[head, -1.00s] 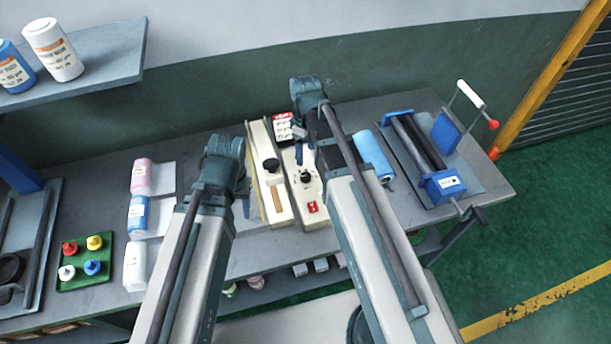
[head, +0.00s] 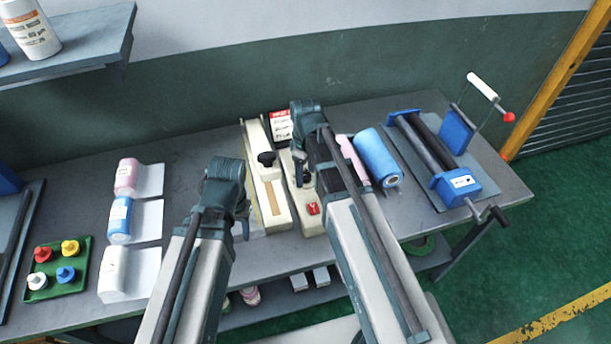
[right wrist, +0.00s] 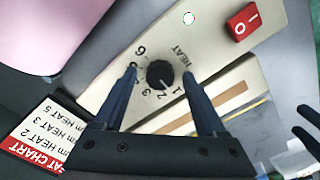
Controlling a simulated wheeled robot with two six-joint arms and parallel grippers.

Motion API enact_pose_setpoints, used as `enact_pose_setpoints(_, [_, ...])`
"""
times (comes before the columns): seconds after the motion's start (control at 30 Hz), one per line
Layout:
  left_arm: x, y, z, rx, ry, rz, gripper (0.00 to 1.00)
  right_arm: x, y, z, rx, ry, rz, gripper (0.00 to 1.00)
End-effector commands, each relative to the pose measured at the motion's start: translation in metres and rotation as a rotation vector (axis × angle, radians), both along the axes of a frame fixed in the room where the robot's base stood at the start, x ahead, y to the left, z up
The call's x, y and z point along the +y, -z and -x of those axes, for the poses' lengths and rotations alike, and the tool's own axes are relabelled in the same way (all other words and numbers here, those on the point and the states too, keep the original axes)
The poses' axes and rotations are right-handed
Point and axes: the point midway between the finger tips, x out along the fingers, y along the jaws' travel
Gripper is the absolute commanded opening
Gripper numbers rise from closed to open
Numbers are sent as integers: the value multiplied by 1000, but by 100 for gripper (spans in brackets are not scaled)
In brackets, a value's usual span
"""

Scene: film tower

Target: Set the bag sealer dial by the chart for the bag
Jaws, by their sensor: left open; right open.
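The cream bag sealer (head: 311,223) stands on the bench with a red switch. Its black dial (right wrist: 160,74) shows in the right wrist view, ringed by numbers and the word HEAT; I cannot read its setting surely. My right gripper (right wrist: 162,72) is open, its fingers on either side of the dial; contact is unclear. The red and white heat chart (right wrist: 36,137) is partly cut off there, with HEAT 2, HEAT 3 and HEAT 5 readable. It also stands behind the sealer in the head view (head: 282,127). My left gripper (head: 243,226) is open left of the sealer, its fingers partly hidden.
A roller stand (head: 459,187) is farther right.

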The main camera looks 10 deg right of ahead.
Motion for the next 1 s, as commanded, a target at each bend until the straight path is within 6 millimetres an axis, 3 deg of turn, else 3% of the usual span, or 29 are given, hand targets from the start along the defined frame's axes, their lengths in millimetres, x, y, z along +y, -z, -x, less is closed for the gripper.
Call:
enact_pose_setpoints(0.17, [0, -1, 0, 0, 0, 0, 50, 0, -1, 0, 0, 0, 0, 74])
enact_pose_setpoints(0.57, [0, -1, 0, 0, 0, 0, 50, 0, -1, 0, 0, 0, 0, 2])
enact_pose_setpoints(1.0, [0, -1, 0, 0, 0, 0, 50, 0, -1, 0, 0, 90, 0, 0])
